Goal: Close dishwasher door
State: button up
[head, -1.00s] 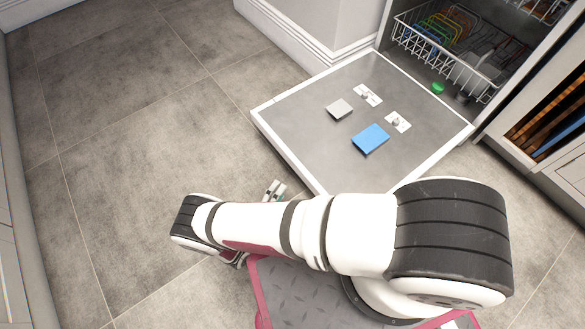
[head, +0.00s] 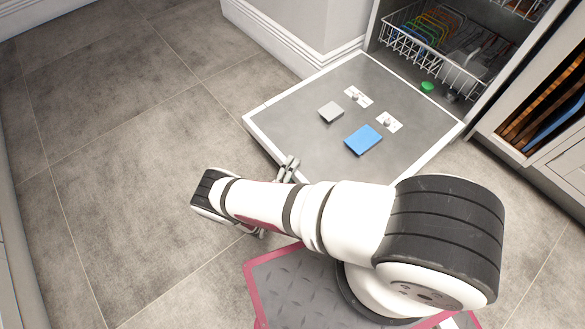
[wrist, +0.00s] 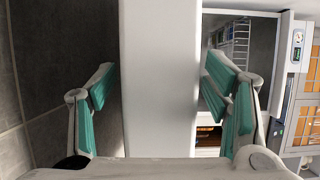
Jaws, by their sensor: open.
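The dishwasher door (head: 300,140) is folded down flat and open, with its grey inner face up and a white rim. My gripper (head: 289,166) is at the near left edge of the door in the head view. In the wrist view, the white edge of the door (wrist: 160,110) stands as a broad band between the two spread fingers of my gripper (wrist: 160,80). The fingers are open, one on either side of the edge, with the green pads apart from it. My arm hides part of the door's near edge in the head view.
A green item (head: 427,87) is at the dishwasher opening. A wire rack (head: 430,50) with dishes is inside. Tiled floor (head: 110,150) is clear at left.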

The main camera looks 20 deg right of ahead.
jog(key=shift+w+d, duration=0.15)
jog(key=c, duration=1.7)
jog(key=shift+o, duration=0.2)
jog(key=shift+r, duration=0.1)
